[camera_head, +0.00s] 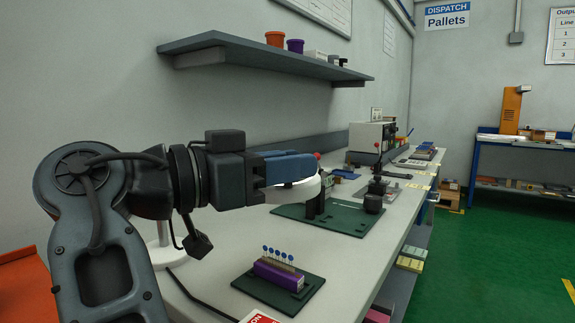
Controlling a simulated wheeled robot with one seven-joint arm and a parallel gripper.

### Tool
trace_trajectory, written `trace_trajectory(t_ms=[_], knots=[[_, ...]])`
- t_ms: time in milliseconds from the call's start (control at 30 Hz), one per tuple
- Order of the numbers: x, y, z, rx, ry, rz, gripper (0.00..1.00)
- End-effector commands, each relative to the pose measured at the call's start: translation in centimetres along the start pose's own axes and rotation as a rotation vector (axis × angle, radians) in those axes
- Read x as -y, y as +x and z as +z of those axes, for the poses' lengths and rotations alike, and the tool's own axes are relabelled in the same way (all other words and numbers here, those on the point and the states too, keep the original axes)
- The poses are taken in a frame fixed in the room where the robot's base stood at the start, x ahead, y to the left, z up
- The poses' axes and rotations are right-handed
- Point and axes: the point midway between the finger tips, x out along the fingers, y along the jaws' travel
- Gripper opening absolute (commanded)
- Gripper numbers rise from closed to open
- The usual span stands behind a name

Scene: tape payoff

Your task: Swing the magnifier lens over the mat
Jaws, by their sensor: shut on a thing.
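My gripper (300,168) reaches in from the left above the workbench, its blue fingers shut on the magnifier lens (298,191), whose white rim shows below the fingers. The lens glass and most of the magnifier's arm are hidden. A white round base with a thin post (166,252) stands on the bench behind my arm. A large green mat (345,219) lies to the right of and beyond the gripper. A smaller dark green mat (302,297) lies nearer, bearing a purple block (276,275) with several blue-headed pins. I cannot tell how exactly the lens lies over either mat.
A wall shelf (270,50) hangs above with tubs. A black cable (195,300) and a red-edged card (260,317) lie at the bench front.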

Motion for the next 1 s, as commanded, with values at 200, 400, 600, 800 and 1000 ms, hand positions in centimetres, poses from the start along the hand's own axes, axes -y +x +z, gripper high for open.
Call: trace_trajectory(t_ms=[200,400,600,800,1000], knots=[[-0.1,-0.5,0.3,0.001,-0.002,0.0,0.31],[-0.1,-0.3,0.2,0.001,-0.001,0.0,0.47],[-0.1,-0.3,0.1,0.001,0.0,0.0,0.47],[0.0,-2.2,0.1,0.0,-0.001,-0.003,0.47],[-0.1,-5.5,0.1,0.0,-0.001,-0.002,0.47]])
